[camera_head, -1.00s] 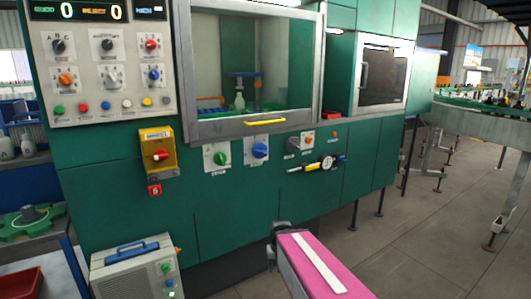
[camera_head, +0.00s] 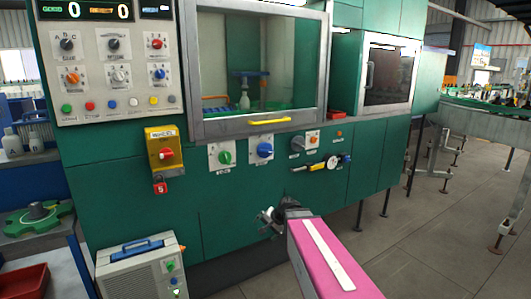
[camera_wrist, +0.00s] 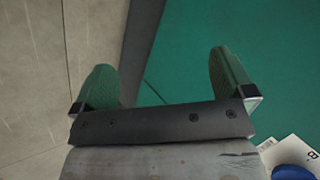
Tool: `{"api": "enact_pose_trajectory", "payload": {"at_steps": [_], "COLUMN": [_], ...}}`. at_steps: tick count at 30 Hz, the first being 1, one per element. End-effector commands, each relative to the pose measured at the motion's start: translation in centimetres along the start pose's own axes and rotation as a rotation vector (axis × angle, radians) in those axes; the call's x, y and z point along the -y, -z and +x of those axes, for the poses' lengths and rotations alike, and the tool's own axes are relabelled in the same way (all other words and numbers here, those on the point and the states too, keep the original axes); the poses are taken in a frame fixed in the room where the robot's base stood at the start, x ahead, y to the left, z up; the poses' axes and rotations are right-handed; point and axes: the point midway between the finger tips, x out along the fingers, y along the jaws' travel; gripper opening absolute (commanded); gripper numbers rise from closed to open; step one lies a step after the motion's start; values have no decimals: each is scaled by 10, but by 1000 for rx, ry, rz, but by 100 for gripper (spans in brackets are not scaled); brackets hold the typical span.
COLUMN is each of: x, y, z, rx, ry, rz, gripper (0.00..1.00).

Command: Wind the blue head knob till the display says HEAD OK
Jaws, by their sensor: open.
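The blue head knob (camera_head: 265,149) is on a white plate on the green machine front, below the yellow window handle. In the wrist view a blue round part (camera_wrist: 292,172) shows at the bottom right corner, beside a white plate, mostly cut off. The display strip (camera_head: 100,11) at the top left shows 0 and 0, and its right-hand blue text is too small to read. My gripper (camera_head: 272,218) is below and apart from the blue knob. Its fingers (camera_wrist: 163,85) are spread and empty in the wrist view.
A green knob (camera_head: 226,157) is just left of the blue knob. A grey knob (camera_head: 298,144) and a dial gauge (camera_head: 331,162) are to the right. A yellow-boxed red switch (camera_head: 166,154) is farther left. A grey box (camera_head: 140,268) stands at the lower left.

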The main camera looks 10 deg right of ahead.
Motion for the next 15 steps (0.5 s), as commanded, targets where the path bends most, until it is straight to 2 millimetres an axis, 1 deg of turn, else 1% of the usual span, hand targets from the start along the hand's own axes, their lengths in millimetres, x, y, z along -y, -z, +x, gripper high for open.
{"api": "enact_pose_trajectory", "payload": {"at_steps": [1, 3, 5, 6, 8, 9, 12, 15], "x": [21, 49, 72, 86, 105, 117, 141, 156], "y": [22, 48, 72, 87, 111, 127, 163, 191], "z": [-4, -16, -29, -38, -55, -67, -96, -123], "rx": [-33, -71, -96, -108, -124, -129, -127, -113], "ry": [87, 216, 327, 401, 514, 586, 754, 888], "rz": [87, 223, 339, 419, 539, 619, 806, 958], "gripper": [100, 100, 100, 100, 100, 100, 100, 100]}}
